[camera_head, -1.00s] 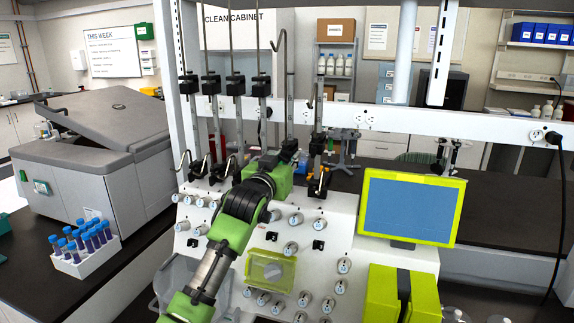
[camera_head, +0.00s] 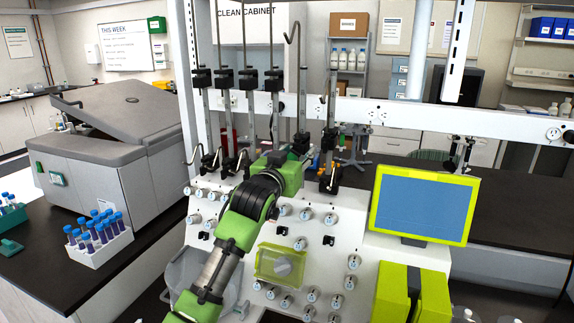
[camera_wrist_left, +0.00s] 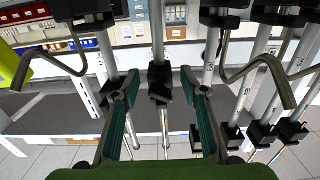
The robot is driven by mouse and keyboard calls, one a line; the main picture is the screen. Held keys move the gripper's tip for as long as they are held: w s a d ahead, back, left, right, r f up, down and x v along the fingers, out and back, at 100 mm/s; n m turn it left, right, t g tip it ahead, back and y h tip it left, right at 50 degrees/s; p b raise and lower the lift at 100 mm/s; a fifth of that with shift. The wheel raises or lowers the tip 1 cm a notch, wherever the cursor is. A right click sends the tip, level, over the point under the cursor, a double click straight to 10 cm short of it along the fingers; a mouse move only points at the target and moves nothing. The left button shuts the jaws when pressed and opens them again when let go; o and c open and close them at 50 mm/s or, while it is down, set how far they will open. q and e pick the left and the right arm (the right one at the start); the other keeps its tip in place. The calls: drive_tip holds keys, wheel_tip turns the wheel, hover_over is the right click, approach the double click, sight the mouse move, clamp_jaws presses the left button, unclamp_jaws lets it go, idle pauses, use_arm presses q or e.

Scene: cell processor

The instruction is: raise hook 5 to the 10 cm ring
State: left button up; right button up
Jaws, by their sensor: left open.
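Several upright metal rods with black clamps and bent wire hooks stand in a row above the white machine. The fifth rod from the left (camera_head: 303,88), beside a tall bent wire hook (camera_head: 291,30), is probably hook 5's; I cannot read its number. My left gripper (camera_head: 302,146) is at the lower part of that rod. In the left wrist view my left gripper (camera_wrist_left: 160,80) is open, its two green-padded fingers on either side of a black clamp (camera_wrist_left: 160,90) with a thin rod; gaps show at both sides. The 10 cm ring cannot be made out. My right gripper is not in view.
Neighbouring rods with black clamps (camera_head: 248,79) stand close to the left, and another (camera_head: 330,115) to the right. A blue screen (camera_head: 424,205) in a yellow-green frame is at the right. Valve knobs (camera_head: 300,243) cover the white panel below. A tube rack (camera_head: 103,252) stands at left.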

use_arm(q)
drive_tip(key=v, duration=1)
drive_tip(key=shift+s, duration=0.3)
